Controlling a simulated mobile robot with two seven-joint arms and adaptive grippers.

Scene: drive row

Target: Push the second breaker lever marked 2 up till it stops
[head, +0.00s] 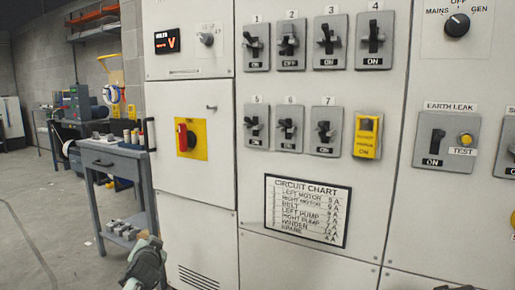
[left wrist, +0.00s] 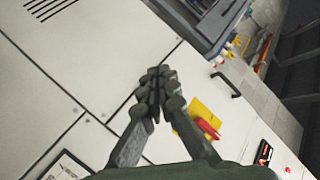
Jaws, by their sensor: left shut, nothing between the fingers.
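The breaker marked 2 (head: 290,42) is in the top row of the white panel in the head view, second from the left. Its dark lever sits on a grey plate, and the small label below seems to read OFF, unlike the ON labels beside it. My left gripper (head: 148,262) is low at the bottom left of the head view, well below and left of that breaker. In the left wrist view the left gripper (left wrist: 155,92) has its fingers together, with nothing between them. A small dark part at the bottom edge, right of centre, may be my right gripper (head: 455,288).
Breakers 1 (head: 256,42) and 3 (head: 330,42) flank breaker 2 closely; breaker 6 (head: 289,128) is below it. A red and yellow rotary switch (head: 187,139) and a door handle (head: 150,135) are on the left. A grey workbench (head: 110,160) stands left of the cabinet.

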